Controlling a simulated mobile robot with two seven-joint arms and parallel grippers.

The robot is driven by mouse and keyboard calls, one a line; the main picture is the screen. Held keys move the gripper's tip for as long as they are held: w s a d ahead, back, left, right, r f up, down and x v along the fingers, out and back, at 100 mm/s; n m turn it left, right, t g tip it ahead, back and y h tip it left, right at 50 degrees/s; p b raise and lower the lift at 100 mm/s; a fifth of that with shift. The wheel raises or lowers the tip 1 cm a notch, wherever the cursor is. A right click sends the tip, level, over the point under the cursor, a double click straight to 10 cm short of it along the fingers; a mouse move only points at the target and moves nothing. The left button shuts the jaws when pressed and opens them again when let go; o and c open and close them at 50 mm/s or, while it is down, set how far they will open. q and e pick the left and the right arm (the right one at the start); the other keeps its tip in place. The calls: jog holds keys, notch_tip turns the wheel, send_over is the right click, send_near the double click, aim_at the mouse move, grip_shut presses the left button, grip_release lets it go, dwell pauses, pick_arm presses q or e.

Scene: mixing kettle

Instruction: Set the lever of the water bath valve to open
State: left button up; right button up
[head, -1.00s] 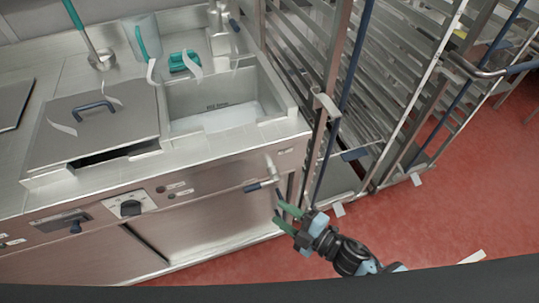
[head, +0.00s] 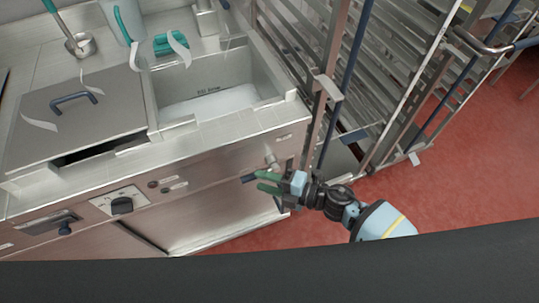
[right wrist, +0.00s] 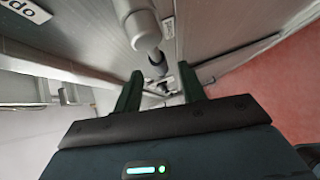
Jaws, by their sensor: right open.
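The water bath (head: 262,66) is a rectangular steel basin set in the counter, with clear water in it. Its valve (head: 271,160) sticks out of the front panel below the basin's right end. The valve lever (head: 249,179) has a dark blue grip pointing left. My right gripper (head: 262,182) has green fingers, is open and is right at the lever, fingers pointing left. In the right wrist view the pale valve body (right wrist: 144,28) and the dark lever end (right wrist: 157,58) show ahead, between and beyond the open fingers (right wrist: 160,76). Contact cannot be told. My left gripper is out of view.
A tall steel rack (head: 350,90) stands close to the right of the counter. A lidded well with a blue handle (head: 74,98) is left of the basin. A black knob (head: 121,205) sits on the front panel. Red floor (head: 440,190) is free at right.

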aim_at(255, 179)
jog(key=b+x, duration=0.1)
jog(key=x, duration=0.3)
jog(key=shift+w+a+f, duration=0.1)
jog(key=shift+a+f, duration=0.05)
jog(key=shift+a, duration=0.1)
jog(key=shift+d, duration=0.1)
jog(key=shift+w, duration=0.1)
